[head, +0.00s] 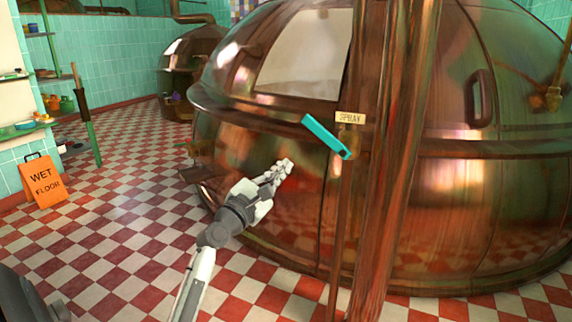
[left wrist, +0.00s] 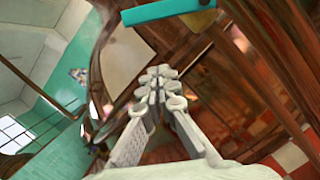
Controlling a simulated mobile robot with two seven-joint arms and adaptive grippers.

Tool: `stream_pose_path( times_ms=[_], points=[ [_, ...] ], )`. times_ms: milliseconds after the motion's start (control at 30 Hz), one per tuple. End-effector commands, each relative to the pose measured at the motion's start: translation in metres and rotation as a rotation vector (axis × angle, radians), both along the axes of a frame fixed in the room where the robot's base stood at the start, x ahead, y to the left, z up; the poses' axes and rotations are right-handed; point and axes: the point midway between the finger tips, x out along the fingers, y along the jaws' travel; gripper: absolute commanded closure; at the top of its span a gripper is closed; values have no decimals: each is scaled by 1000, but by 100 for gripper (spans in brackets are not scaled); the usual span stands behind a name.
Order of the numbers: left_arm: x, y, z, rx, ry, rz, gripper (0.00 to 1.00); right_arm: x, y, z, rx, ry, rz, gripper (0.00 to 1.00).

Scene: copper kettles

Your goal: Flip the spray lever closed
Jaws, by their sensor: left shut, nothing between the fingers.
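The spray lever (head: 325,137) is a teal bar on a copper pipe, below a small sign (head: 350,117) reading "SPRAY". It slants from upper left down to its lower right end at the pipe. In the left wrist view the lever (left wrist: 165,11) crosses the top edge, beyond the fingertips. My left gripper (head: 284,168) is shut and empty, below and left of the lever, apart from it. Its closed fingers also show in the left wrist view (left wrist: 157,82). My right gripper is not in view.
A large copper kettle (head: 270,200) fills the space behind the lever. Thick vertical copper pipes (head: 392,180) stand just right of it. An orange wet floor sign (head: 43,181) and wall shelves (head: 20,128) are at left. The checkered floor (head: 110,235) between is mostly clear.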

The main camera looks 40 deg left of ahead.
Motion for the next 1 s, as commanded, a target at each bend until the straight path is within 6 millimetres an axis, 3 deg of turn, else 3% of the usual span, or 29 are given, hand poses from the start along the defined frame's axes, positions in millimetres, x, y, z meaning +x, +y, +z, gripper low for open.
stream_pose_path(
  times_ms=[367, 467, 600, 1000],
  points=[
    [77, 5, 20, 0, -2, -2, 100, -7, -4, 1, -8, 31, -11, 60],
    [76, -5, 35, -1, -3, -2, 100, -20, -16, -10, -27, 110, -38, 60],
    [78, -12, 44, 0, -1, -1, 100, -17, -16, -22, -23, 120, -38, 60],
    [78, -16, 47, 0, 1, -1, 100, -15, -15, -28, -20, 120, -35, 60]
  ],
)
